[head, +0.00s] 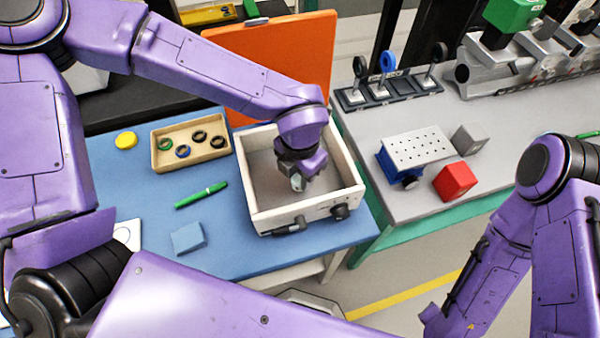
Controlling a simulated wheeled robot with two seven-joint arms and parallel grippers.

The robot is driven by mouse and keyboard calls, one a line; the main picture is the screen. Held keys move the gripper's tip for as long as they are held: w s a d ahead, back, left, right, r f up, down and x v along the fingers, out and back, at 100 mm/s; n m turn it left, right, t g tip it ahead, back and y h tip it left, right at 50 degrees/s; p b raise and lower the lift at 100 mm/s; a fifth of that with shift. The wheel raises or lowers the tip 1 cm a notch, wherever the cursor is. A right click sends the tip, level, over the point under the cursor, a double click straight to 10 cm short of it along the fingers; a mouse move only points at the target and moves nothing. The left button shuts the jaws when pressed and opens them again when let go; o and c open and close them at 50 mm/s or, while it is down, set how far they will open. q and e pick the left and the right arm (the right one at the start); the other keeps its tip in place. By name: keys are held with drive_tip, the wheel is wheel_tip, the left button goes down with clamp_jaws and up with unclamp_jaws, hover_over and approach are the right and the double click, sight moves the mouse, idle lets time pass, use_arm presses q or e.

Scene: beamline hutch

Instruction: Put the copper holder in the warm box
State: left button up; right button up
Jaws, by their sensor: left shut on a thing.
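The warm box is a white open-topped box (248,193) with a grey inside and dark fittings on its front, standing on the blue table. An orange panel (290,50) stands upright behind it, perhaps its lid. My left gripper (298,183) reaches down into the box from above. It is shut on a small greyish piece, mostly hidden by the gripper; I take this to be the copper holder, but its colour is not clear. I cannot tell whether it touches the box floor. My right arm is at the right, with its gripper out of view.
On the blue table (240,240) are a tray of rings (190,160), a yellow disc (126,140), a green pen (201,195) and a blue block (188,238). The grey bench holds a perforated stage (418,148), a red cube (455,181) and a grey cube (469,138).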

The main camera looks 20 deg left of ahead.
use_arm(q)
drive_tip(key=shift+w+f, duration=0.1)
drive_tip(key=shift+f, duration=0.3)
drive_tip(key=shift+f, duration=0.15)
drive_tip(key=o, duration=1.1)
drive_tip(key=shift+c, duration=0.2)
wheel_tip(320, 180, up, 12)
drive_tip(key=shift+r, duration=0.25)
